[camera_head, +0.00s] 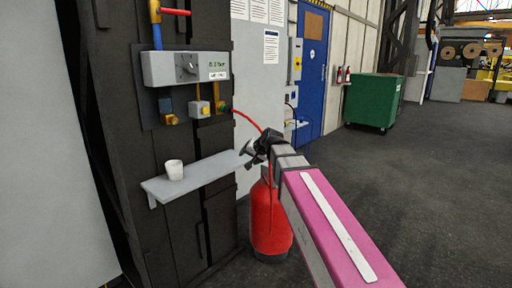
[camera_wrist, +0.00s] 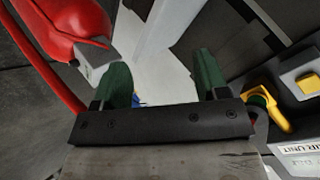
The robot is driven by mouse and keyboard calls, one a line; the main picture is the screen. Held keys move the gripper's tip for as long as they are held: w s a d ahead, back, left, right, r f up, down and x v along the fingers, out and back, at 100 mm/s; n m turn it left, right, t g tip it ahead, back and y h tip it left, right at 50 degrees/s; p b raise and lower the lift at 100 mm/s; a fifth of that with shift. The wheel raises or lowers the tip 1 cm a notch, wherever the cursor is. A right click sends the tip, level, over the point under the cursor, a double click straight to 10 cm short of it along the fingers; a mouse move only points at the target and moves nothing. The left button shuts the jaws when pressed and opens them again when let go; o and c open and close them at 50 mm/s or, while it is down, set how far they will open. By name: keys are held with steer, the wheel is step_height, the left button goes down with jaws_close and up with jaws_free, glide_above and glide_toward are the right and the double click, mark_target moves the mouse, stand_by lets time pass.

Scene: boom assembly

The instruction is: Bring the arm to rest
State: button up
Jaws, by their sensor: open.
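My gripper (camera_head: 254,150) is at the end of my pink and grey arm, in front of the wall and to the right of a small shelf in the head view. In the wrist view my gripper (camera_wrist: 162,78) shows two green fingers set well apart. It is open, and I see nothing held between them. A pale surface shows beyond the gap. In the head view the fingertips are small and dark, so their detail is hard to make out.
A red cylinder (camera_head: 268,225) stands on the floor behind my arm, partly hidden. A red hose (camera_head: 247,119) runs from the valve panel (camera_head: 187,68). A white cup (camera_head: 174,170) sits on the grey shelf (camera_head: 208,172). A green bin (camera_head: 374,101) stands farther back; the right floor is clear.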

steer(key=s+d+f+g+h, duration=0.2)
steer(key=s+d+f, duration=0.5)
steer(key=f, duration=0.4)
steer(key=s+d+f+n+g+h, duration=0.1)
steer(key=s+d+f+g+h, duration=0.1)
steer(key=s+d+f, duration=0.4)
steer(key=s+d+f+g+h, duration=0.2)
steer(key=s+d+f, duration=0.5)
steer(key=f, duration=0.9)
steer(key=shift+s+d+n+g, duration=0.3)
steer(key=shift+s+d+g, duration=0.05)
steer(key=shift+d+g, duration=0.5)
steer(key=shift+c, duration=0.3)
